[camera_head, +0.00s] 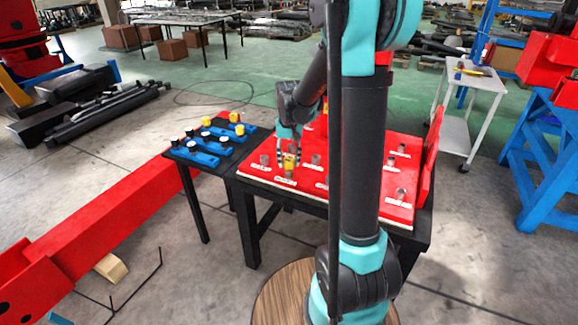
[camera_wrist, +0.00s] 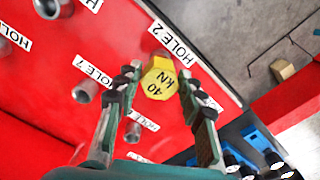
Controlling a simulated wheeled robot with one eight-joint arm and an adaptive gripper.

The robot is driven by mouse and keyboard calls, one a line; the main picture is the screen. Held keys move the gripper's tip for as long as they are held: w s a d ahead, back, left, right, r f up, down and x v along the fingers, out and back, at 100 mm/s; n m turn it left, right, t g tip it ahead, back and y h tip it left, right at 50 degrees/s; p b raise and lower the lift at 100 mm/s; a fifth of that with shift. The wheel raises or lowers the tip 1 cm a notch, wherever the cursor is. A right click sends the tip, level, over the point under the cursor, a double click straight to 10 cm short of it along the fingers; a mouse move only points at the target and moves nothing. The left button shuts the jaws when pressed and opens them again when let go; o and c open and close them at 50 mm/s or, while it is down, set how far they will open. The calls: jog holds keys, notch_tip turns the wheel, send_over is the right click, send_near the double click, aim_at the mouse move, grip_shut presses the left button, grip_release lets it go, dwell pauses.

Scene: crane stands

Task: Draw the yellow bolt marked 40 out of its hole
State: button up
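The yellow bolt (camera_wrist: 158,80), its hexagonal head marked 40 kN, sits in the red plate (camera_wrist: 60,110) beside the label HOLE 2 (camera_wrist: 172,43). Its shank and the hole are hidden under the head. My gripper (camera_wrist: 160,78) is open, with one finger on each side of the bolt head and a visible gap on both sides. In the head view, my gripper (camera_head: 289,150) points down at the near left part of the red plate, over the yellow bolt (camera_head: 289,173).
Several grey sockets with white labels stand on the red plate, including one (camera_wrist: 84,90) left of my gripper. A low black table (camera_head: 176,153) on the left holds blue racks (camera_head: 195,154) with black, white and yellow bolts. A red upright plate (camera_head: 430,155) edges the right side.

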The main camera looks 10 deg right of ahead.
aim_at(289, 159)
jog(key=c, duration=0.7)
jog(key=shift+c, duration=0.2)
jog(key=shift+r, duration=0.15)
jog(key=shift+r, duration=2.75)
